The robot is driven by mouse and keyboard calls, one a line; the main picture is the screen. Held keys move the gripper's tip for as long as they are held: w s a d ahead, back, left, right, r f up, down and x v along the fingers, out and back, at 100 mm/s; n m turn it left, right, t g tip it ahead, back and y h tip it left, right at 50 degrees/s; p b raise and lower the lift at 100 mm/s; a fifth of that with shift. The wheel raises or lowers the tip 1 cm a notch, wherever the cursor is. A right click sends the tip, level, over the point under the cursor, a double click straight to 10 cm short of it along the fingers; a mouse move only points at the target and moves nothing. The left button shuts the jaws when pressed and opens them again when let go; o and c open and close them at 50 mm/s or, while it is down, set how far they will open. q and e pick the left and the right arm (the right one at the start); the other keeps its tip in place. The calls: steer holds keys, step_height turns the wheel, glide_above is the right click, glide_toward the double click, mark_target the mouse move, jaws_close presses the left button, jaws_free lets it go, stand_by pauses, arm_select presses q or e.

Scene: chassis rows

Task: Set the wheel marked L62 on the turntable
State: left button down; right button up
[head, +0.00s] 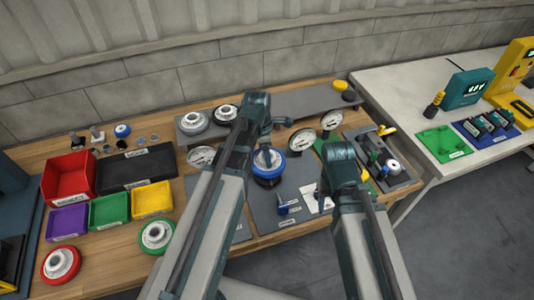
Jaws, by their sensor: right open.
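Several wheels are in the head view, but I cannot read which one is marked L62. A red-rimmed wheel (60,264) and a green-rimmed wheel (155,236) lie at the bench's front left. Two grey wheels, one left (193,122) and one right (225,114), lie on the raised grey shelf. A blue-rimmed round piece (267,172) lies below my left gripper (266,125); I cannot tell if it is a wheel or the turntable. My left jaws are mostly hidden or blend in. My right gripper (323,192) is open above the grey mat, right of the blue-rimmed piece.
Red (69,176), purple (68,222), green (110,209) and yellow (152,199) bins and a black tray (137,169) stand at left. Dials (302,139) stand near the shelf. A tool tray (383,160) is at right.

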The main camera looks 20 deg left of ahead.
arm_select(q)
steer(key=shift+f+b, duration=1.2)
steer(key=shift+b, duration=0.05)
stand_by(1.3)
steer(key=shift+f+b, duration=1.3)
steer(key=shift+f, duration=0.05)
jaws_free()
steer(key=shift+r, duration=0.1)
step_height(320, 180, up, 14)
steer(key=a+p, duration=0.1)
steer(key=p, duration=1.2)
steer(key=shift+s+a+p, duration=0.25)
steer(key=shift+s+p, duration=0.1)
steer(key=shift+p, duration=0.05)
steer(key=shift+f, duration=0.2)
